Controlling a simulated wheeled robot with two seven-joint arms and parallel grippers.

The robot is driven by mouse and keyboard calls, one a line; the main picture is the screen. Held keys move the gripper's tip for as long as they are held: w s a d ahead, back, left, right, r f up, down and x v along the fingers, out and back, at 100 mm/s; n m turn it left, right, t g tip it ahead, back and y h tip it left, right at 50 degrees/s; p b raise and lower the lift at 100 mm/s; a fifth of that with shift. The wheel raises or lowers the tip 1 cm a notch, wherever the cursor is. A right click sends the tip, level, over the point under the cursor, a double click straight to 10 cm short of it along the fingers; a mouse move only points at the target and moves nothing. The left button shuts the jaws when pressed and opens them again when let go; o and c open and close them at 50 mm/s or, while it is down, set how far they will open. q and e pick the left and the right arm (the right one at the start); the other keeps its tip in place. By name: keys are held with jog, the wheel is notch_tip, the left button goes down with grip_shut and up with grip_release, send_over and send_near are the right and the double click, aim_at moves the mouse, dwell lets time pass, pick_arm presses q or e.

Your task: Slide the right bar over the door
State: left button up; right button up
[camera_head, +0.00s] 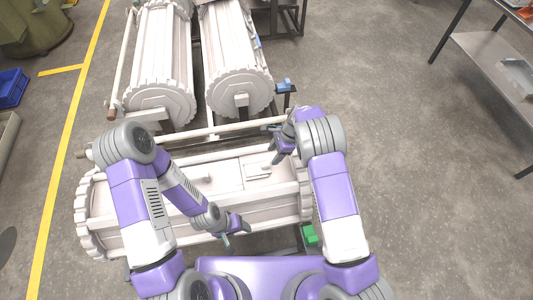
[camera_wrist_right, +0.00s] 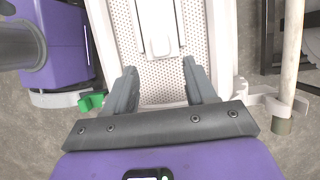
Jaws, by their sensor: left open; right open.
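The near plating barrel (camera_head: 130,205) is white and lies crosswise in front of me, with toothed end rings. Its door (camera_head: 228,178) is a pale panel on the top side, partly hidden by my left arm. A flat pale piece with a raised edge, apparently the right bar (camera_head: 258,169), lies at the door's right part; it also shows in the right wrist view (camera_wrist_right: 160,46). My right gripper (camera_head: 279,151) is open above the barrel's right part, its fingers (camera_wrist_right: 157,72) either side of the perforated wall, holding nothing. My left gripper (camera_head: 238,230) is open and empty at the barrel's near side.
Two more white barrels (camera_head: 160,60) (camera_head: 235,60) stand behind. A long pale rod (camera_head: 225,130) runs along the near barrel's far side. A green block (camera_head: 310,235) is at its right end. A metal table (camera_head: 490,60) stands far right; the floor between is clear.

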aim_at(266, 163)
jog(key=x, duration=0.2)
jog(key=b+x, duration=0.1)
jog(key=x, duration=0.1)
jog(key=b+x, duration=0.1)
jog(key=x, duration=0.2)
jog(key=shift+a, duration=0.3)
jog(key=shift+r, duration=0.1)
grip_shut()
